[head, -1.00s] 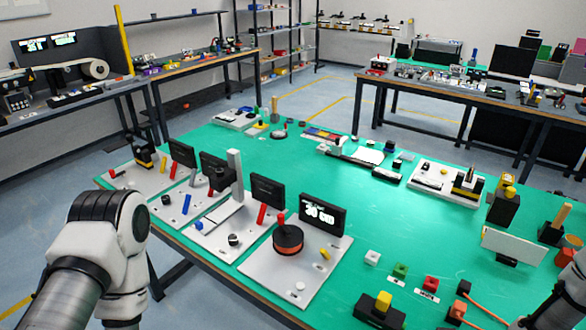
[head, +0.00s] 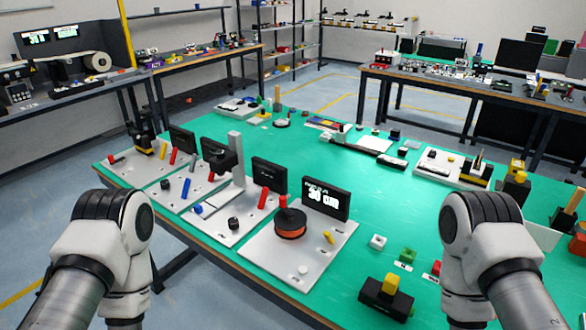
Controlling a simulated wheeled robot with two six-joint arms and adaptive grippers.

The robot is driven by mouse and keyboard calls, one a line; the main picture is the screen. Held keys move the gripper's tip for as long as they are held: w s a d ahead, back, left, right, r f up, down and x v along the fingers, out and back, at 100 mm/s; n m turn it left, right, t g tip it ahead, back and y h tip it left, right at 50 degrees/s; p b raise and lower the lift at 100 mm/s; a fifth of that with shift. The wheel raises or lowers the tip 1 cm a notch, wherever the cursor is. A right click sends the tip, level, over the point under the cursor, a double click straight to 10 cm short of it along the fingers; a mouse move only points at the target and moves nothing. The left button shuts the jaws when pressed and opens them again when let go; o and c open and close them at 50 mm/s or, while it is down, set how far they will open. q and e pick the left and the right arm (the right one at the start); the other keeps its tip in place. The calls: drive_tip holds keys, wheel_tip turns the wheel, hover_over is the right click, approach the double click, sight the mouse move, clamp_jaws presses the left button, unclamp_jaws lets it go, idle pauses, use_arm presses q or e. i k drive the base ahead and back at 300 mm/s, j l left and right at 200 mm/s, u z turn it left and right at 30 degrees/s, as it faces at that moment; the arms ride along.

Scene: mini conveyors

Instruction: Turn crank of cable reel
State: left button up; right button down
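A round reel (head: 290,224), black on top with an orange-red side, sits on a light grey base plate (head: 262,248) near the front of the green table. A small red upright knob (head: 283,203) shows at the reel's top left edge. A black display (head: 325,199) with glowing white characters stands behind the reel. A small yellow lever (head: 328,237) is on the plate to the right of the reel. My arms reach in at the left and right bottom edges, but neither gripper is visible. Nothing touches the reel.
More plates with displays and levers stand to the left, including a grey post (head: 236,157). The green surface (head: 300,150) behind the displays is mostly clear.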

sight(283, 199)
drive_tip(key=i+j+z, duration=0.2)
drive_tip(key=j, duration=0.2)
drive_tip(key=i+j+z, duration=0.15)
drive_tip(key=j, duration=0.25)
drive_tip(key=j+z, duration=0.2)
drive_tip(key=j, duration=0.25)
drive_tip(key=i+j+z, duration=0.15)
drive_tip(key=j, duration=0.3)
